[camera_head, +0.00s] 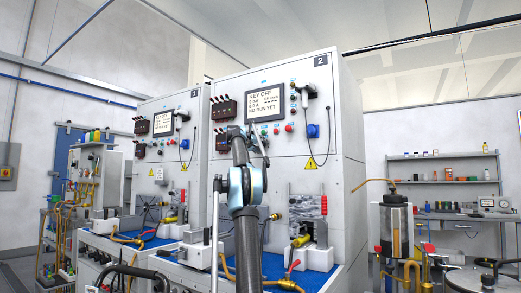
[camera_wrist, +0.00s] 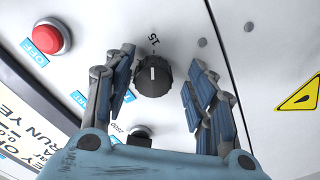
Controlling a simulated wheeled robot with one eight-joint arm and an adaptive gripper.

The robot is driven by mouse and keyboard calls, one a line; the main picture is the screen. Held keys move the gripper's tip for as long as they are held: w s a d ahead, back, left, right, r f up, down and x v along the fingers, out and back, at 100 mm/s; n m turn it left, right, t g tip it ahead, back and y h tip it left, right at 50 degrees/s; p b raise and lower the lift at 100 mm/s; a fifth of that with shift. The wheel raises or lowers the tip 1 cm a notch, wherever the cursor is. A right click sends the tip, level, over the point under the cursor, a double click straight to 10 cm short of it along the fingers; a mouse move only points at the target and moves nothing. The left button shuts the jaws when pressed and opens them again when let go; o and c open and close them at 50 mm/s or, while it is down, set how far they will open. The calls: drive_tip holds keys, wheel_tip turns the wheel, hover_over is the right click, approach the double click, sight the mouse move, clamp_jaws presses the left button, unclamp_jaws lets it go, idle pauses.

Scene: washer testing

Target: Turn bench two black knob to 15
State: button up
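In the wrist view a round black knob (camera_wrist: 153,77) with a ribbed rim sits on the light panel. A short white mark on its face points up in the picture, towards the printed "15" (camera_wrist: 153,40) above it. My gripper (camera_wrist: 160,73) is open, with one finger on each side of the knob. A gap shows between the knob and each finger, so it looks apart from both. In the head view my gripper (camera_head: 240,145) is up against the panel of bench two (camera_head: 345,75), marked "2", and the knob cannot be made out there.
In the wrist view a red OFF button (camera_wrist: 52,38) is at upper left, and a smaller dark control (camera_wrist: 140,135) is just below the knob. A yellow warning sign (camera_wrist: 301,95) is at right. In the head view a display (camera_head: 271,101) reads "KEY OFF".

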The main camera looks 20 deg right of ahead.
drive_tip(key=shift+s+r, duration=0.15)
drive_tip(key=shift+s, duration=0.05)
drive_tip(key=v, duration=1.2)
drive_tip(key=shift+w, duration=0.1)
idle(0.4)
drive_tip(key=s+a+f+m+g+y, duration=0.1)
drive_tip(key=s+f+g+y, duration=0.15)
drive_tip(key=s+f, duration=1.15)
drive_tip(key=s+a+f+g+y, duration=0.2)
drive_tip(key=s+a+f+y, duration=0.2)
drive_tip(key=s+f, duration=1.1)
drive_tip(key=s+a+f+n+g+y, duration=0.1)
drive_tip(key=s+a+f+g+y, duration=0.1)
drive_tip(key=s+a+f, duration=0.8)
drive_tip(key=s+a+f+n+g+y, duration=0.1)
drive_tip(key=s+a+f+y, duration=0.4)
drive_tip(key=s+f, duration=1.7)
wheel_tip(320, 180, down, 10)
drive_tip(key=shift+a+f+g+y, duration=0.3)
drive_tip(key=shift+a+g, duration=0.35)
drive_tip(key=shift+a, duration=0.55)
drive_tip(key=shift+w, duration=0.1)
